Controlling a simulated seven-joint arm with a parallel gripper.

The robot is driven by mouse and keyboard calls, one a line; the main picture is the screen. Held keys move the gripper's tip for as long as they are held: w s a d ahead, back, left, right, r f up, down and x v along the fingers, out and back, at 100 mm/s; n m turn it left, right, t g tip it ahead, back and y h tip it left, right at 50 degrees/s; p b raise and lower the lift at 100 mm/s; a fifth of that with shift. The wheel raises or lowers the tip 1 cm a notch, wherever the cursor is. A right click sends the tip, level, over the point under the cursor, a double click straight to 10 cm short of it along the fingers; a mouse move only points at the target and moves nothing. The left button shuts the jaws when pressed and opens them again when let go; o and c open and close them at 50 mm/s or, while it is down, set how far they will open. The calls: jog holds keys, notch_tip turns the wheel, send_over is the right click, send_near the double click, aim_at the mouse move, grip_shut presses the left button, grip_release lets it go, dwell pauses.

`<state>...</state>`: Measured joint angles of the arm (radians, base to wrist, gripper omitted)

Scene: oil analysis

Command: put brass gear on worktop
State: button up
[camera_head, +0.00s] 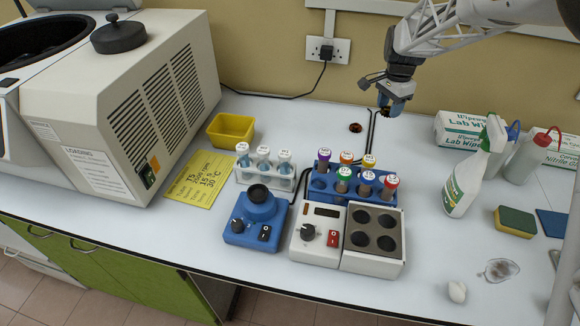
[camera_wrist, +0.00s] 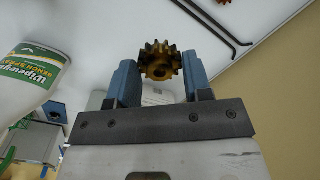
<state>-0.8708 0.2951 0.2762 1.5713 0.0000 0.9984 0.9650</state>
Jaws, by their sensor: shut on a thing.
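My gripper (camera_head: 390,106) hangs at the back of the worktop (camera_head: 425,185), near the wall and right of centre. In the wrist view its two blue fingers (camera_wrist: 160,80) are shut on a toothed brass gear (camera_wrist: 158,62) with a hole in its middle. The gear shows as a small dark gold patch at the fingertips in the head view (camera_head: 385,111). It appears to be held above the white surface; the exact gap is hard to tell. A second small brownish round part (camera_head: 355,127) lies on the worktop left of the gripper.
Two thin black bent rods (camera_wrist: 205,22) lie beside the gripper. A blue tube rack (camera_head: 320,190) stands in front, a wipes box (camera_head: 462,130) and a spray bottle (camera_head: 466,170) to the right. The worktop between rack and spray bottle is clear.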

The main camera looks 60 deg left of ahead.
jog(key=shift+m, duration=0.4)
jog(key=s+a+f, duration=0.2)
jog(key=s+a, duration=0.1)
jog(key=s, duration=0.5)
jog(key=s+a+f, duration=0.3)
jog(key=s, duration=0.5)
jog(key=s+a+f, duration=0.2)
jog(key=s+a, duration=0.2)
jog(key=s, duration=0.4)
jog(key=shift+f, duration=0.35)
jog(key=shift+w+a, duration=0.1)
jog(key=shift+a, duration=0.05)
send_over(292, 124)
jog(key=shift+f, duration=0.75)
jog(key=shift+f, duration=1.75)
jog(key=shift+f, duration=0.15)
